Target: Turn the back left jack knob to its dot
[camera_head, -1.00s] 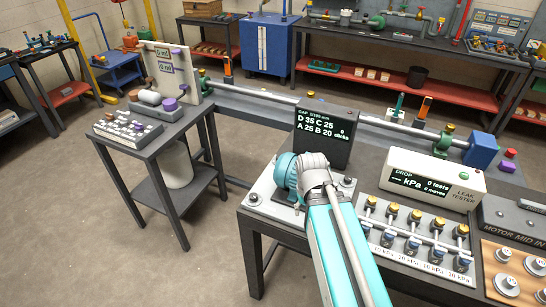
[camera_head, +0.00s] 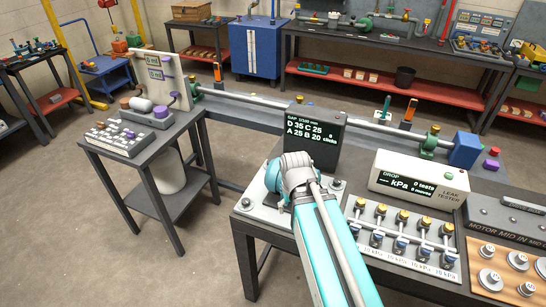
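A pale grey plate (camera_head: 262,213) lies on the front left of the dark workbench. A small dark knob (camera_head: 246,203) shows at its left corner and another knob (camera_head: 334,184) shows at its right, next to the display. My teal and grey arm reaches over the plate from the lower right, with its wrist above the plate's back left part. The wrist hides the back left jack knob and its dot. My gripper's fingers are hidden behind the wrist, so I cannot see whether they touch anything. A black gap display (camera_head: 315,137) stands behind the plate and lists values for D, C, A and B.
A white leak tester (camera_head: 420,180) stands to the right of the display. In front of it is a row of valves with yellow caps (camera_head: 402,216). A wooden board with round weights (camera_head: 490,279) lies at the lower right. A side table (camera_head: 184,122) stands left across a floor gap.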

